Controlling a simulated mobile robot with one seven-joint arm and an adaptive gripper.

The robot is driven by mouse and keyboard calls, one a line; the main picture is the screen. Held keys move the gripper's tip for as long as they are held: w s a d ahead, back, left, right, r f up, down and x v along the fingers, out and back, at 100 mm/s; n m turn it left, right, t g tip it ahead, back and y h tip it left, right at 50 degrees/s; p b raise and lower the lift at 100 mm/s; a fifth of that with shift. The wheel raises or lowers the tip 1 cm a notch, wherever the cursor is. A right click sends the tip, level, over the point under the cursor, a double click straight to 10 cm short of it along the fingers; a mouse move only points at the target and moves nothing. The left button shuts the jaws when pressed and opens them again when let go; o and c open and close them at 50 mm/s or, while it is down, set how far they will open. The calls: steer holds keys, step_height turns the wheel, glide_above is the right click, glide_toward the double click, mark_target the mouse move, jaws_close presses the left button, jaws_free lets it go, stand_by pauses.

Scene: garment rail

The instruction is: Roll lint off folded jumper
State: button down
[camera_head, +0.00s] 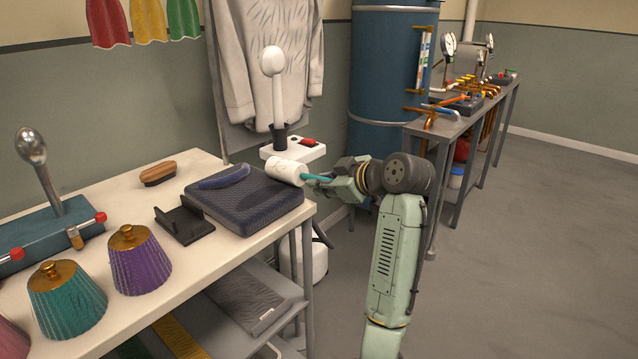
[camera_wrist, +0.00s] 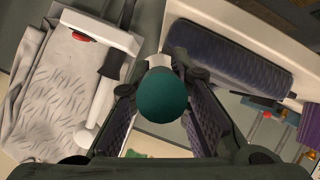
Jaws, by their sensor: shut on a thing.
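The folded jumper (camera_head: 245,205) is dark navy and lies near the right end of the white table; a long bluish fold or roll lies across its back left part. My gripper (camera_head: 338,186) is beyond the table's right edge, shut on the teal handle (camera_head: 319,177) of a lint roller. The roller's white roll (camera_head: 287,171) is over the jumper's far right corner; I cannot tell whether it touches. In the wrist view, the handle's round teal end (camera_wrist: 162,98) sits between my fingers and hides most of the roll. The dark jumper (camera_wrist: 225,58) shows beyond it.
A black stand (camera_head: 183,220) is left of the jumper, with a wooden brush (camera_head: 158,173) behind. Purple (camera_head: 139,264) and teal (camera_head: 67,303) ribbed shades stand at the table's front left. A white steamer (camera_head: 278,95) and hanging pale garment (camera_head: 285,50) are behind the roller.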

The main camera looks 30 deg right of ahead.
step_height(320, 180, up, 7)
steer(key=p, duration=0.5)
stand_by(0.4)
steer(key=shift+f, duration=0.1)
stand_by(0.3)
